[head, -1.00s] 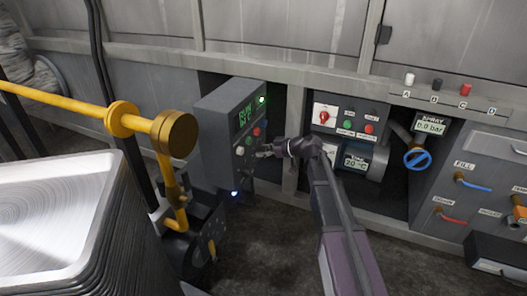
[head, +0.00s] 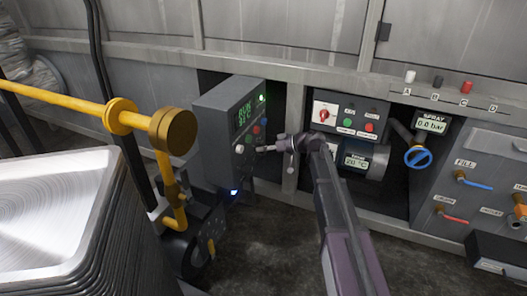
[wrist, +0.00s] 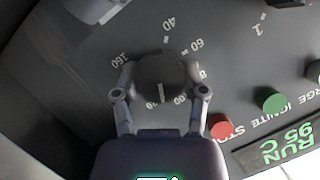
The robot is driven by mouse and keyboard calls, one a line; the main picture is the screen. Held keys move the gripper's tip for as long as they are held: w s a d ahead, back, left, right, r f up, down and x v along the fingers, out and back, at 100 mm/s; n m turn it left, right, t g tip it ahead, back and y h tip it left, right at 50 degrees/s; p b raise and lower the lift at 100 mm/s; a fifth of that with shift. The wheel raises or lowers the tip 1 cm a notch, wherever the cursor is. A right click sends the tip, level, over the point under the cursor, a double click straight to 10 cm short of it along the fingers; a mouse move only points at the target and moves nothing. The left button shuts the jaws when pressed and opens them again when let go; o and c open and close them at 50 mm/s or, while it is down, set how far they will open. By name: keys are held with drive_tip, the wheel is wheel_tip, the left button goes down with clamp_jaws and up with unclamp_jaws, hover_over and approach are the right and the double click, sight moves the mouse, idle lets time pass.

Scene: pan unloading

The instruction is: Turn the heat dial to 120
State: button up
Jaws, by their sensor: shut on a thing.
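In the wrist view the heat dial (wrist: 161,76) is a dark round knob with a white mark, ringed by white numbers. The labels 40, 60 and 160 are readable; one ending in "00" is partly covered. My gripper (wrist: 160,84) is shut on the dial, one finger on each side. The mark points toward my gripper's palm, just past the "00" label. Labels beneath the palm are hidden. In the head view my gripper (head: 262,149) reaches the front of the grey control box (head: 216,130); the dial cannot be made out clearly there. The box's display (wrist: 284,150) reads RUN 95 C.
Beside the dial are a red STOP button (wrist: 221,126) and a green IGNITE button (wrist: 273,99). A yellow pipe (head: 70,104) and a metal pan stack (head: 62,205) stand left. Another switch panel (head: 346,112) stands close right of my gripper.

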drive_tip(key=shift+m+g+y+b, duration=0.6)
drive_tip(key=shift+m+g+b, duration=0.1)
drive_tip(key=shift+m, duration=0.7)
drive_tip(key=o, duration=1.1)
drive_tip(key=shift+o, duration=0.2)
